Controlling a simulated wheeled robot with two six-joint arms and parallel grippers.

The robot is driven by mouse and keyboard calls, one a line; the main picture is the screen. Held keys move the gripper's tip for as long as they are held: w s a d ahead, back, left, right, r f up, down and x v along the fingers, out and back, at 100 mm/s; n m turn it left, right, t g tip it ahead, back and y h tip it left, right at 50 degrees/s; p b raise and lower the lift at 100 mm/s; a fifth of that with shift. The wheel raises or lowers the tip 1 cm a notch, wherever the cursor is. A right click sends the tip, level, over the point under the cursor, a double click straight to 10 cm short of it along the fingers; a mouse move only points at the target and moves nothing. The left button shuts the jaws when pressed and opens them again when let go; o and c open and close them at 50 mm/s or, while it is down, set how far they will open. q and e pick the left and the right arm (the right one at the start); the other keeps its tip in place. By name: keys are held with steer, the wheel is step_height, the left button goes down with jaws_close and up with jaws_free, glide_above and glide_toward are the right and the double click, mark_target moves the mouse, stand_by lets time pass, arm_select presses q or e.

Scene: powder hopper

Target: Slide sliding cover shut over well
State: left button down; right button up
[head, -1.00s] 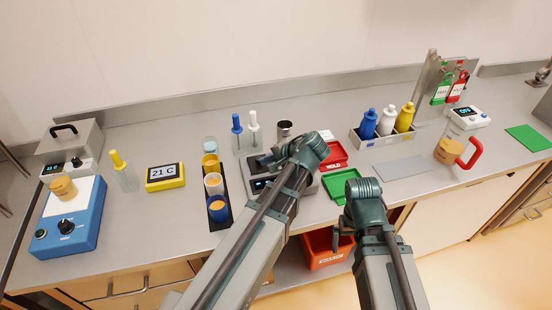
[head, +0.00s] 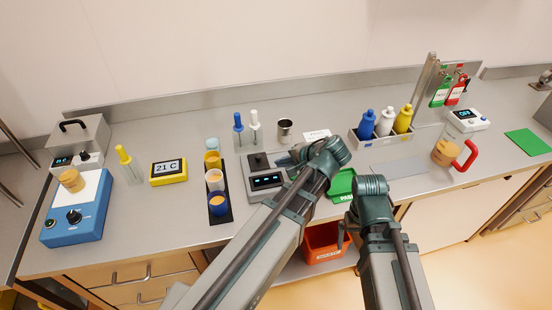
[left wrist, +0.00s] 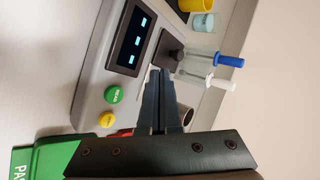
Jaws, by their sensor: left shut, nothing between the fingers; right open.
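The grey instrument (head: 254,194) stands on the bench with a lit dark display. A dark square sliding cover with a black knob (head: 258,161) sits on its back part. The cover and knob also show in the left wrist view (left wrist: 171,54). No open well is visible, and I cannot tell how far the cover spans it. My left gripper (head: 284,160) is shut and empty, just right of the cover. In the left wrist view its fingertips (left wrist: 159,72) appear close to the knob; contact cannot be told. My right gripper (head: 342,238) hangs open in front of the bench edge.
Green and yellow buttons (left wrist: 114,95) are on the instrument. A metal cup (head: 285,130) and two droppers (head: 246,130) stand behind. A rack of cups (head: 216,190) is to the left, and a green tray (head: 341,186) to the right, partly hidden.

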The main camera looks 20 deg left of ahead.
arm_select(q)
steer(key=p+v, duration=0.2)
steer(key=v, duration=0.3)
steer(key=shift+d+r+p, duration=0.1)
steer(key=shift+d+p, duration=0.2)
steer(key=shift+p, duration=0.05)
steer(key=s+f+n+g+h, duration=0.2)
steer(key=s+f+n+h, duration=0.2)
steer(key=s+f+h, duration=0.4)
steer(key=s+d+m+g, duration=0.1)
steer(key=s+d+m, duration=0.2)
steer(key=d, duration=0.8)
steer(key=shift+s+r+m, duration=0.4)
steer(key=shift+s+r, duration=0.05)
steer(key=shift+s, duration=0.75)
